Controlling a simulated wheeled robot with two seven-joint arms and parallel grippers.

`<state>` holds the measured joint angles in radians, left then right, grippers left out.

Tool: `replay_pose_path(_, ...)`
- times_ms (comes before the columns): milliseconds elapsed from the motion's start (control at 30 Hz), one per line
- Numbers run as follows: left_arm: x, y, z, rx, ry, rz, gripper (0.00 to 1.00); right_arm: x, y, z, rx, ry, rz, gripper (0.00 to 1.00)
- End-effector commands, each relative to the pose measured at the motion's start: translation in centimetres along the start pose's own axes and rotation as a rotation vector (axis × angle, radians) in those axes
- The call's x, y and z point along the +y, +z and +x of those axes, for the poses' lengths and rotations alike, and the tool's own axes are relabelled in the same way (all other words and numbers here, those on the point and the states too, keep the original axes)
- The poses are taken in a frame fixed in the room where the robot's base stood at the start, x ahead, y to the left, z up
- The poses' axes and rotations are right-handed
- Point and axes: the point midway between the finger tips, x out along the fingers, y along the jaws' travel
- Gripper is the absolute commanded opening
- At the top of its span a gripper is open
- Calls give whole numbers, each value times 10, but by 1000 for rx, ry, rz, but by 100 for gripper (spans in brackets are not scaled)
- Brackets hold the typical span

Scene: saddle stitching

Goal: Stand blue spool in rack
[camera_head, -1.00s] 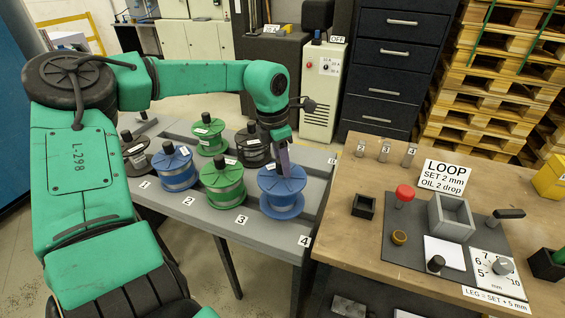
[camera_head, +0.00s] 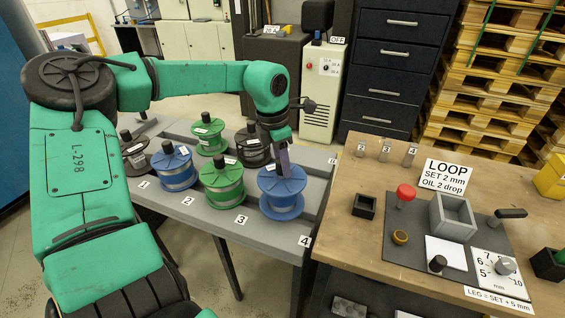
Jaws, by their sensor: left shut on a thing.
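A blue spool (camera_head: 282,203) stands upright at the right end of the grey rack (camera_head: 218,217), by the label 4. My left gripper (camera_head: 284,172) reaches down from above and is shut on the top of this blue spool. Its fingertips are partly hidden against the spool. My right gripper is not in view.
A green spool (camera_head: 222,181) stands close to the left of the held spool. A wooden workbench (camera_head: 350,265) with a red-knobbed fixture is on the right.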

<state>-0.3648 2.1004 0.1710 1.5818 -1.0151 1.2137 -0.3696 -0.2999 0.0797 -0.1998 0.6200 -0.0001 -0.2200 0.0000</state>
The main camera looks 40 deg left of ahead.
Motion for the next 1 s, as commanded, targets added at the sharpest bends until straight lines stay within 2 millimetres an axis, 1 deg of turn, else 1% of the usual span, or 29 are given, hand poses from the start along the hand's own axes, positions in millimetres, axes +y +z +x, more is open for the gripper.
replay_pose_path(1000,0,-2,20,-5,2,1,0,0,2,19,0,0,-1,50)
